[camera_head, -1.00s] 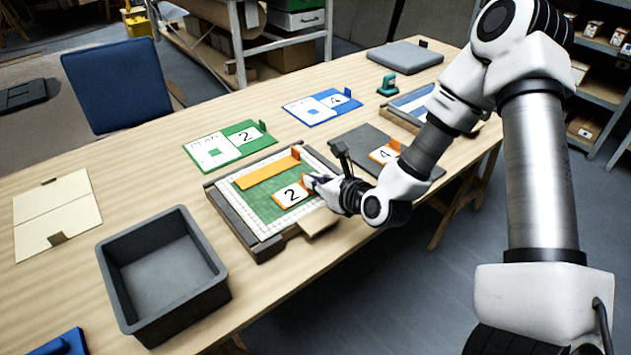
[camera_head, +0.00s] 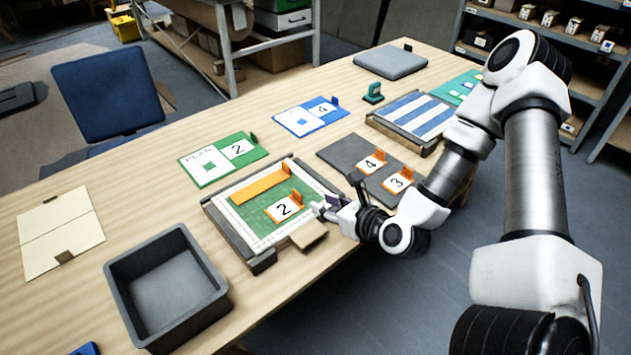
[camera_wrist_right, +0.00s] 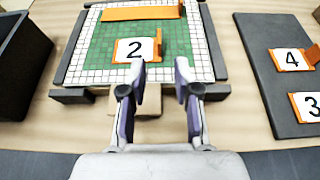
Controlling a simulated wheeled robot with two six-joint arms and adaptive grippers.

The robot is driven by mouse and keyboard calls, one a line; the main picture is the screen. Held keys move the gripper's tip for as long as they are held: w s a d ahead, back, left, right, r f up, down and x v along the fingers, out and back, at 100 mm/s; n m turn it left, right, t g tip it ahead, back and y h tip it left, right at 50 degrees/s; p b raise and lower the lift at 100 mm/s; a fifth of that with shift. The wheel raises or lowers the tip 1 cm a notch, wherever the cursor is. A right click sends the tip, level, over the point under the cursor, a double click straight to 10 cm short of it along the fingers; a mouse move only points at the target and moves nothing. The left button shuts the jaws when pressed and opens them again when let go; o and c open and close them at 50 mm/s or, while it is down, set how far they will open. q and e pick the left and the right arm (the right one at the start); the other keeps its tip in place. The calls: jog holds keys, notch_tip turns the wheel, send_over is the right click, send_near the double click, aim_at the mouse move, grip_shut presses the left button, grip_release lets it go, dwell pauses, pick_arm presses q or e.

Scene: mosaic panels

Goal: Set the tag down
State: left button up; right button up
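The tag, a white card with a black 2 and an orange upright tab (camera_head: 284,207), lies on the green area of the mosaic panel (camera_head: 241,223) in its dark frame. It also shows in the right wrist view (camera_wrist_right: 134,50), just ahead of the fingertips. My right gripper (camera_head: 326,206) is at the near right edge of the panel, a little apart from the tag. In the right wrist view its two fingers (camera_wrist_right: 160,75) are spread with nothing between them. My left gripper is not in view.
A dark grey board (camera_head: 340,155) at the right holds tags 4 (camera_head: 372,162) and 3 (camera_head: 398,181). A grey bin (camera_head: 217,298) stands at the left front. A green plan card (camera_head: 203,172) and a blue plan card (camera_head: 297,122) lie behind. A blue-striped panel (camera_head: 432,118) is farther right.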

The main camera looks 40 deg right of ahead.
jog(key=s+a+f+n+g+p, duration=0.1)
jog(key=s+n, duration=0.1)
jog(key=s+a+f+n+g+p, duration=0.1)
jog(key=s+n, duration=0.1)
jog(key=n, duration=0.1)
jog(key=s+a+f+n+g+y+p, duration=0.1)
jog(key=s+f+n+p, duration=0.1)
jog(key=n, duration=0.1)
jog(key=shift+a, duration=0.2)
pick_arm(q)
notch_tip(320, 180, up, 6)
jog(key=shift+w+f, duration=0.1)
pick_arm(e)
jog(key=s+a+f+n+g, duration=0.2)
jog(key=s+n, duration=0.3)
jog(key=n, duration=0.4)
jog(key=s+a+f+n+g+h, duration=0.1)
jog(key=s+a+f+n+g, duration=0.1)
jog(key=s+f+n+g, duration=0.3)
jog(key=s+a+f+n+g+h, duration=0.1)
jog(key=s+f+n+g, duration=0.2)
jog(key=n, duration=0.9)
jog(key=shift+s+a+f+n+g, duration=0.35)
jog(key=shift+s+f, duration=0.4)
jog(key=shift+s, duration=0.25)
